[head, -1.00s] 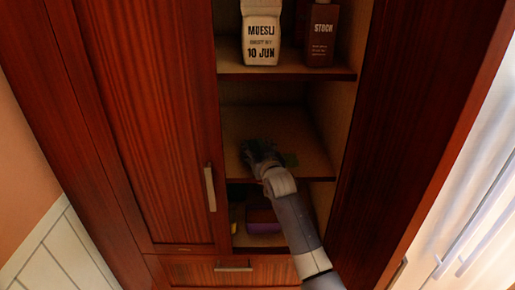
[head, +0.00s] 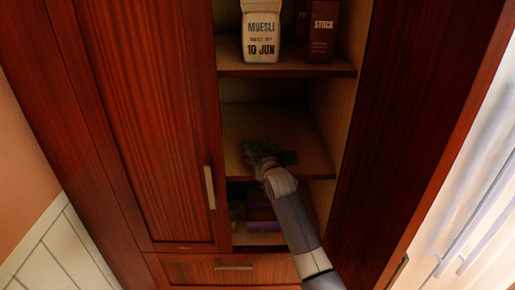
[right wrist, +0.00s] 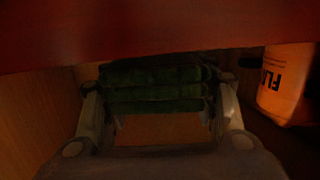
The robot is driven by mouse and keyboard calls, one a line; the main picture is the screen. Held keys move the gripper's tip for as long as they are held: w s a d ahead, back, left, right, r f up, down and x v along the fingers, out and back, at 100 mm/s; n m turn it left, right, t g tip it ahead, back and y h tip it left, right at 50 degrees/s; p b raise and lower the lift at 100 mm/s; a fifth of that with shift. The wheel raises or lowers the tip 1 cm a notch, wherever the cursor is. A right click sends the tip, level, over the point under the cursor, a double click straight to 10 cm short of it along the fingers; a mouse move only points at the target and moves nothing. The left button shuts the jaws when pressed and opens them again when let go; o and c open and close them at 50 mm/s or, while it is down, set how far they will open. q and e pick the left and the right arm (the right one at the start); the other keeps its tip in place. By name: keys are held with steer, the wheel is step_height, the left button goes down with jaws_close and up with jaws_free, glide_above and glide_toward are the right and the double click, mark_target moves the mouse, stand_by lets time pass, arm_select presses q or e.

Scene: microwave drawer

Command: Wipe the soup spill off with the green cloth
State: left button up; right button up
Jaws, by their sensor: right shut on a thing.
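My right gripper (head: 262,154) reaches into the open cupboard at the middle shelf (head: 237,127). In the right wrist view it is shut on the dark green cloth (right wrist: 155,84), which is folded in several layers between the two fingers. A small dark patch (head: 288,157) shows on the shelf just right of the gripper. I cannot tell whether it is the soup spill or part of the cloth. No other sign of the spill is clear, and the gripper hides part of the shelf. My left gripper is not in view.
A muesli pack (head: 262,32) and a stock carton (head: 322,30) stand on the shelf above. A purple item (head: 263,227) lies in the compartment below. An orange container (right wrist: 288,82) is close to the gripper's right in the wrist view. The left door (head: 140,130) is shut.

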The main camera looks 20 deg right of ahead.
steer(key=shift+f+b, duration=0.45)
steer(key=shift+f, duration=0.35)
steer(key=shift+s+d, duration=0.1)
